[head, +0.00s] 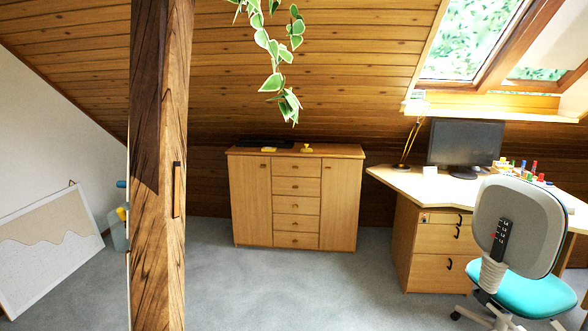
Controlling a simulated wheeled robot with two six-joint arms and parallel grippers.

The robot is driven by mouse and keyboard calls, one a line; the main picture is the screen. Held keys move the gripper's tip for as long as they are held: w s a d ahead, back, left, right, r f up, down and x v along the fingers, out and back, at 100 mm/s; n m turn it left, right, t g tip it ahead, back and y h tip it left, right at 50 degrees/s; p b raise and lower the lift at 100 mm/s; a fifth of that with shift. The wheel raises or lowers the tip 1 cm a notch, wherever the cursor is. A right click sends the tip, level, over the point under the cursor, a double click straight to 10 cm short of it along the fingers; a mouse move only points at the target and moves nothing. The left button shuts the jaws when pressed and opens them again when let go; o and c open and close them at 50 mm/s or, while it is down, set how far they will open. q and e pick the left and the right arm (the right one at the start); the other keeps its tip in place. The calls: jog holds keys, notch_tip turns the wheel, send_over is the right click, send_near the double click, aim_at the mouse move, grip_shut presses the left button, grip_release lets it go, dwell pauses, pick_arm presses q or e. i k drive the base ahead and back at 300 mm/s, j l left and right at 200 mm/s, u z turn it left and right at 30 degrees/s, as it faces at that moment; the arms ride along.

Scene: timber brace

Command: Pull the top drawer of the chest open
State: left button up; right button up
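The wooden chest (249,203) stands against the back wall in the middle of the head view. It has a tall door on each side and a column of several drawers between them. The top drawer (288,167) of that column is just below the chest's top and looks shut, its front level with the drawers below. A small round knob sits on each drawer front. Neither of my grippers shows in this view.
A thick timber post (159,240) rises in the left foreground. A desk (402,181) with drawers and a monitor stands at the right, with an office chair (520,225) before it. Grey carpet (285,290) lies clear before the chest. A plant (272,60) hangs above.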

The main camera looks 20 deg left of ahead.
aim_at(285, 167)
jog(key=i+j+u, duration=0.3)
jog(key=i, duration=0.85)
jog(key=i+j+u, duration=0.1)
jog(key=i+u, duration=0.2)
jog(key=i, duration=0.85)
